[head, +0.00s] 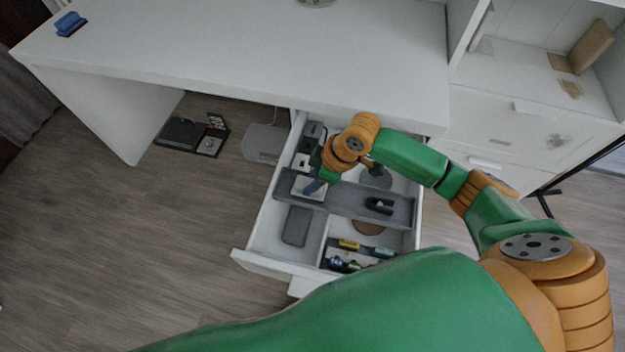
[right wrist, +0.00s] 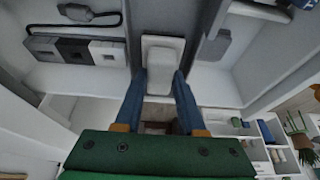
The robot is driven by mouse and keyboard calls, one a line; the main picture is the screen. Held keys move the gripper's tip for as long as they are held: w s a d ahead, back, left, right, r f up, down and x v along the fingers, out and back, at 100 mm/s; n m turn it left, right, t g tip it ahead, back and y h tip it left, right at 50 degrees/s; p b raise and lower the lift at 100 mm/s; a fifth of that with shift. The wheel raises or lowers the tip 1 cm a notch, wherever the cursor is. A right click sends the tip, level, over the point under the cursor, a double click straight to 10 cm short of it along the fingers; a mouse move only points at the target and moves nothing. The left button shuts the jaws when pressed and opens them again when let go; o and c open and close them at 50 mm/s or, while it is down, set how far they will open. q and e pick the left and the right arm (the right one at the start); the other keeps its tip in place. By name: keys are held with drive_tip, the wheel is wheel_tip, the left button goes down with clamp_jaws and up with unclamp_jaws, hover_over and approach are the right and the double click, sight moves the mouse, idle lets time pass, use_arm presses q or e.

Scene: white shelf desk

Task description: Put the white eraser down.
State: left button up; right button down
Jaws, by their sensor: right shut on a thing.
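My right gripper (head: 316,186) reaches down into the open desk drawer, at the left end of the grey tray (head: 345,203) that lies across it. It is shut on the white eraser (head: 303,193). In the right wrist view the blue fingers (right wrist: 160,85) are on either side of the white eraser (right wrist: 163,52), which lies flat against or just above the grey tray surface; I cannot tell whether it touches. The fingers partly cover the eraser in the head view. My left gripper is in neither view.
A black notched piece (head: 379,205) sits at the tray's right end. The drawer's front section holds a grey case (head: 297,226) and several batteries (head: 348,245). The drawer walls (head: 264,225) stand close around. A blue item (head: 70,24) lies on the clear desktop (head: 250,55).

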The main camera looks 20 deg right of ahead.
drive_tip(key=c, duration=0.5)
unclamp_jaws()
drive_tip(key=p+v, duration=0.2)
drive_tip(key=v, duration=1)
drive_tip(key=shift+p, duration=0.4)
